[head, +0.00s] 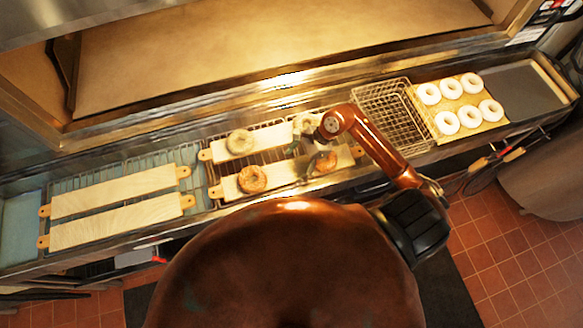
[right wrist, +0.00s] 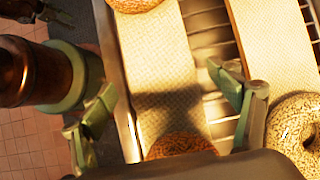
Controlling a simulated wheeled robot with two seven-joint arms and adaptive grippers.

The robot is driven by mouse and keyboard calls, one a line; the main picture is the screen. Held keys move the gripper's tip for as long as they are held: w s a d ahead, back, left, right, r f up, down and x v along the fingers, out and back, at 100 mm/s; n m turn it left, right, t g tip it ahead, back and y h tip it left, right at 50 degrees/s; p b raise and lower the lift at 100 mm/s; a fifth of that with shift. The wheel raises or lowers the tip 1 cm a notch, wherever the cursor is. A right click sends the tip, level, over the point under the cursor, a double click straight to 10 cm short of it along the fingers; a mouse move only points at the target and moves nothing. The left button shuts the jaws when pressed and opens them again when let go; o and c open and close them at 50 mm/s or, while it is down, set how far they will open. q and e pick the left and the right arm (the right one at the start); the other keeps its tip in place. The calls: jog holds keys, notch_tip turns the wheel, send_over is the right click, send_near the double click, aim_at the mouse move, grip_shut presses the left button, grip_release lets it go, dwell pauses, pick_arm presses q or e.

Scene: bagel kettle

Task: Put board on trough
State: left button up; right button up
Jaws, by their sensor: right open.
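Several long pale boards lie along the metal trough (head: 130,238). At the left, an empty rear board (head: 115,190) and an empty front board (head: 115,224) lie side by side. In the middle, a rear board (head: 268,137) and a front board (head: 290,174) carry bagels, including a browned one (head: 252,179). My right gripper (head: 308,150) is over the right part of these middle boards. In the right wrist view my right gripper (right wrist: 168,112) is open, its fingers on either side of the front board (right wrist: 158,60); contact is unclear.
A wire basket (head: 385,108) stands right of the middle boards. Further right, several white bagels (head: 470,85) sit on a pale surface beside a dark empty tray area (head: 525,88). A metal oven-like opening (head: 250,50) lies behind the trough. Red tiles (head: 490,240) cover the floor.

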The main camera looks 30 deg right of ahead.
jog(key=b+v, duration=0.1)
jog(key=v, duration=0.8)
jog(key=shift+d+r+b, duration=0.15)
jog(key=shift+r+b, duration=0.1)
jog(key=shift+b, duration=0.05)
